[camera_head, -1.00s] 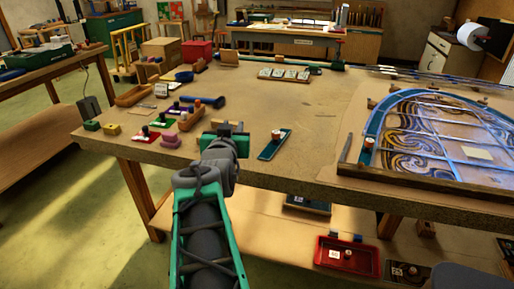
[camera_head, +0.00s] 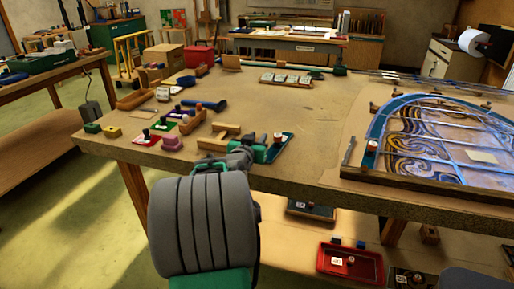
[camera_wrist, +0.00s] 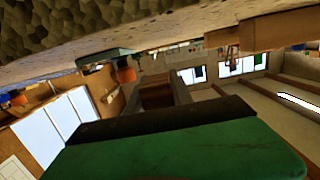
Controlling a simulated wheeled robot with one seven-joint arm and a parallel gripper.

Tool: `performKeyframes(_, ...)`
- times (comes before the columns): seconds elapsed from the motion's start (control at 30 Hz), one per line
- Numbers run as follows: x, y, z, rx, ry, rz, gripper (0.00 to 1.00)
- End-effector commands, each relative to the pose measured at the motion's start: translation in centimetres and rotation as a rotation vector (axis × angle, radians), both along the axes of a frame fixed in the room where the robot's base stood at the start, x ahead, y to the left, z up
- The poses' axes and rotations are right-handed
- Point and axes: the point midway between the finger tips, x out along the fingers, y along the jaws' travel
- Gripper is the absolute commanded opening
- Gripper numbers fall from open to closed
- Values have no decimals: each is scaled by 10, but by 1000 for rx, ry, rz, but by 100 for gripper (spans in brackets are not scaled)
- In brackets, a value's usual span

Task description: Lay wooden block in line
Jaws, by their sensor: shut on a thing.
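The head view hides the held block behind my gripper. Other light wooden pieces (camera_head: 226,128) lie on the table just behind and left of my gripper. They also show in the wrist view (camera_wrist: 240,35), where the table is at the top.
The framed leaded panel (camera_head: 430,140) lies at the right. The table middle (camera_head: 300,110) is clear.

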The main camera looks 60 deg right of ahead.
Motion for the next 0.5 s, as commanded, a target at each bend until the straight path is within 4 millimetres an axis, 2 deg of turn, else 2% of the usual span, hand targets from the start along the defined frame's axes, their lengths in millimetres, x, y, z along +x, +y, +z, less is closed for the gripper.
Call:
performKeyframes(0.2, 3, -3, -35, 3, 3, 1, 0)
performKeyframes(0.5, 3, -2, -38, 2, 1, 1, 0)
